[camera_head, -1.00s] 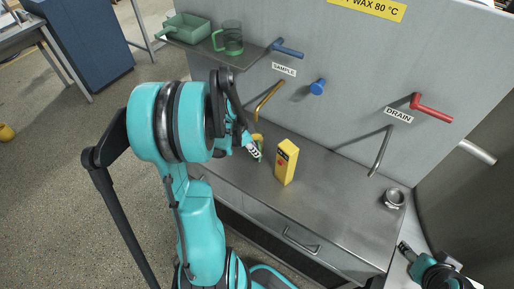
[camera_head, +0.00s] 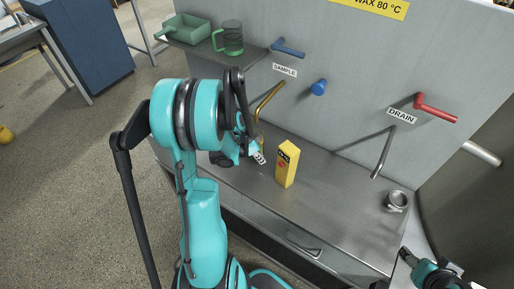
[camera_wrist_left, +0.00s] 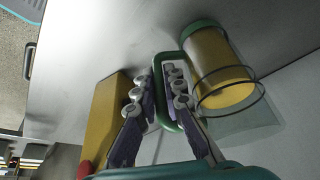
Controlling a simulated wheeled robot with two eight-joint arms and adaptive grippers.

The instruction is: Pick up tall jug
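The tall jug (camera_wrist_left: 222,70) shows in the left wrist view, a clear vessel with a green rim and handle and yellow contents. In the head view it is mostly hidden behind my left arm, near the brass sample spout. My left gripper (camera_wrist_left: 160,95) has its two fingers on either side of the jug's green handle; I cannot tell whether they press on it. In the head view the left gripper (camera_head: 260,157) is low over the steel bench, left of the yellow box. My right gripper (camera_head: 406,254) is at the lower right, its finger state unclear.
The yellow box (camera_head: 287,164) stands close beside the left gripper and also shows in the left wrist view (camera_wrist_left: 104,118). A small metal cup (camera_head: 397,201) is at the bench's right. A green tray (camera_head: 187,27) and another green jug (camera_head: 229,38) sit on the left shelf.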

